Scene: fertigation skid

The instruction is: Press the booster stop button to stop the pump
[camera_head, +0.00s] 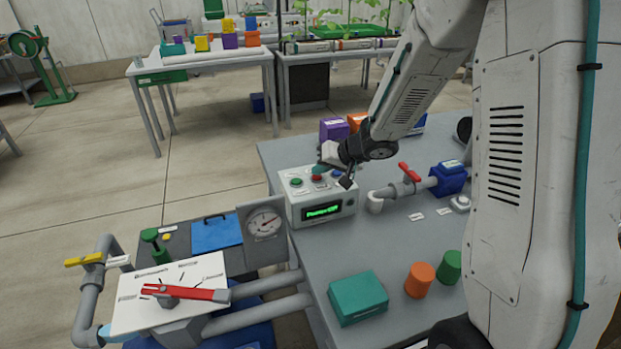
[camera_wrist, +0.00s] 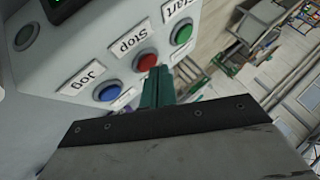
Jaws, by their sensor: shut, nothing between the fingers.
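The control box (camera_head: 321,204) is light grey and stands on the grey bench, with a lit green display on its front. Its red stop button (camera_wrist: 147,62) sits under a "Stop" label in the wrist view, between a green start button (camera_wrist: 182,34) and a blue jog button (camera_wrist: 107,91). My gripper (camera_wrist: 159,82) is shut and empty, with its teal fingertips right by the red button. I cannot tell whether they touch it. In the head view my gripper (camera_head: 319,169) is over the top of the box, next to the red button (camera_head: 316,178).
A red-handled valve (camera_head: 409,174) on a pipe stands right of the box. A pressure gauge (camera_head: 264,223) stands left of it. A teal box (camera_head: 357,298), an orange cylinder (camera_head: 419,280) and a green cylinder (camera_head: 448,267) stand at the front. Purple and orange boxes stand behind.

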